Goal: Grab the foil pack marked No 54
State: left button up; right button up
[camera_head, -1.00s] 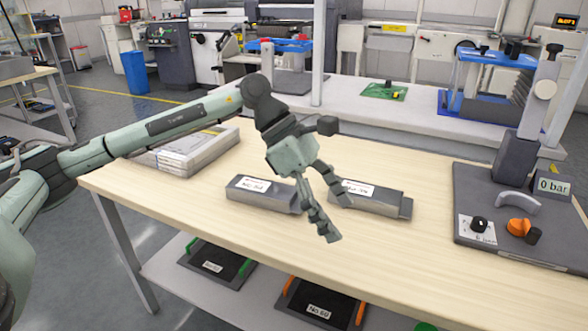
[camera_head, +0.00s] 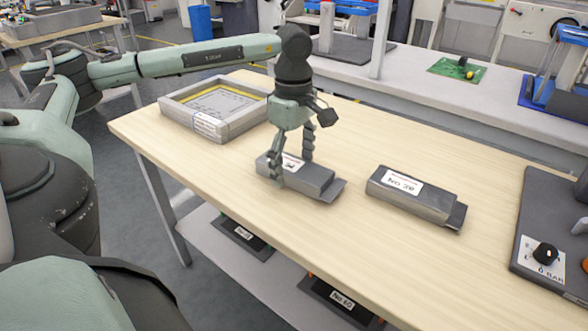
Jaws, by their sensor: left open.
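Two grey foil packs with white labels lie flat on the wooden table. My left gripper (camera_head: 291,168) is open and low over the left pack (camera_head: 317,178), pointing down. One finger shows at the pack's near-left side and the other towards its far side; whether they touch it I cannot tell. The fingers cover part of its label, so its number is not readable. The right pack (camera_head: 415,200) lies apart from the gripper, and its label appears upside down, too small to read surely. My right gripper is not in view.
A grey tray (camera_head: 222,134) with sheets stands on the table (camera_head: 400,265) at the back left. A dark panel with a knob (camera_head: 545,252) stands at the right. Dark trays (camera_head: 338,307) lie on the lower shelf. The table front is clear.

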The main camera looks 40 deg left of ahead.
pick_arm(q)
jog(key=shift+f, duration=0.3)
jog(key=c, duration=1.3)
jog(key=shift+c, duration=0.6)
jog(key=shift+r, duration=0.2)
